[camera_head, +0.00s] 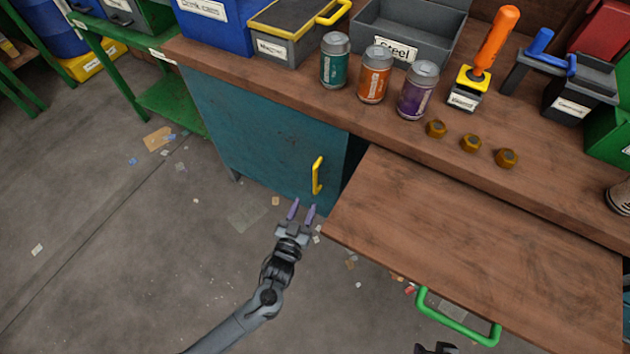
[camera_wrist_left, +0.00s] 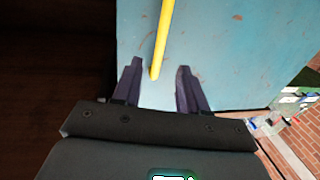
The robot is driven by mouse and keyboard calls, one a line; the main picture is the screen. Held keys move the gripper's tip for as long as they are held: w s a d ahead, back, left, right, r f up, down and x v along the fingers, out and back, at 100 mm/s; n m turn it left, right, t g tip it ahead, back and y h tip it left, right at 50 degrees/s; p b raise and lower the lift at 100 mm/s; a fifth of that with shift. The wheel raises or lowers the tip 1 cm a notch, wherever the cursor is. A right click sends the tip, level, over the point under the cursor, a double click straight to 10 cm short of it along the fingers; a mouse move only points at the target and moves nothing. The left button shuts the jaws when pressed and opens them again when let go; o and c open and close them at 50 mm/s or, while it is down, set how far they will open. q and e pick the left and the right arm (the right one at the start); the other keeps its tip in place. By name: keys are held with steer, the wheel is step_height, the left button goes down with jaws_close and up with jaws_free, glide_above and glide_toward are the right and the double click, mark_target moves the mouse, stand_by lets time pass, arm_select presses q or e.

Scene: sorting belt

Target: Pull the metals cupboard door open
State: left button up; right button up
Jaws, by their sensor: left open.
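The metals cupboard door (camera_head: 265,140) is a worn teal panel under the bench, and it looks shut. Its yellow vertical handle (camera_head: 318,175) is near the door's right edge. My left gripper (camera_head: 301,210) is open and empty, just below the handle in the head view. In the left wrist view the yellow handle (camera_wrist_left: 161,40) reaches down between the two purple fingers of the gripper (camera_wrist_left: 155,85), with space on both sides. I cannot tell how deep it sits between them. Of my right gripper only a dark tip (camera_head: 435,349) shows at the bottom edge.
A wooden board (camera_head: 480,240) with a green handle (camera_head: 458,318) juts out right of the door. Several cans, including an orange can (camera_head: 375,75), and brass nuts (camera_head: 471,143) stand on the bench. The floor (camera_head: 130,250) before the door is open, with scattered litter.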

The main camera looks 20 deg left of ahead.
mark_target(314, 181)
arm_select(q)
steer(key=w+b, duration=0.3)
steer(key=w, duration=0.5)
steer(key=shift+a+b, duration=0.2)
steer(key=shift+b, duration=0.15)
steer(key=shift+w, duration=0.4)
steer(key=shift+w+r, duration=0.1)
steer(key=shift+w, duration=0.1)
jaws_close()
